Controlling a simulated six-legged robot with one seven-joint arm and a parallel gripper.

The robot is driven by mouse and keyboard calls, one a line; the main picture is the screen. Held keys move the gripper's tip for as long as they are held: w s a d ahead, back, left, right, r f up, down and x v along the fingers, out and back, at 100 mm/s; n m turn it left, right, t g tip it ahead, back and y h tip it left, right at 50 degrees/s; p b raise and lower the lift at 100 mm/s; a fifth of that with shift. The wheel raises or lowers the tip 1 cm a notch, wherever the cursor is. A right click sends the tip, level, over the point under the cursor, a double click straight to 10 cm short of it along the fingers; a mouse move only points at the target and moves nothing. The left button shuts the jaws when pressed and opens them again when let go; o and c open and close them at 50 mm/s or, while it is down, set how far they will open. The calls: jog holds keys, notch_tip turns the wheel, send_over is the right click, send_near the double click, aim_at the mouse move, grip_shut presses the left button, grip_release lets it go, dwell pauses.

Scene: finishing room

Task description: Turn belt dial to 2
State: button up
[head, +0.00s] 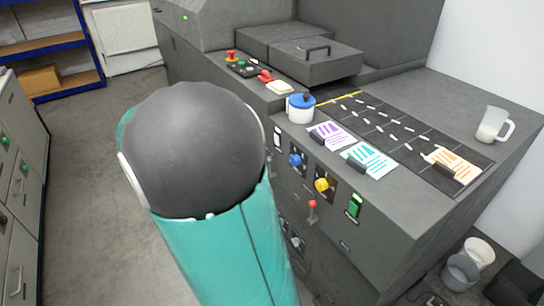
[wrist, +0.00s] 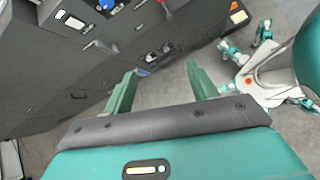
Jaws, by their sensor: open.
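In the head view my arm covers the middle, and the gripper is hidden.
A blue-lidded pot (head: 300,112), cards and a mug (head: 493,125) stand on top. Buckets (head: 461,272) stand at right. Floor (head: 85,170) at left is clear.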

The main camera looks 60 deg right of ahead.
jog(key=d+f+n+g+h, duration=0.4)
jog(key=d+f+n, duration=0.2)
jog(key=d, duration=0.6)
jog(key=n+h, duration=0.4)
jog(key=n, duration=0.2)
send_near(292, 162)
jog(key=x, duration=0.9)
jog(key=shift+s+r, duration=0.1)
jog(key=shift+r, duration=0.05)
jog(key=shift+c, duration=0.5)
jog(key=c, duration=0.9)
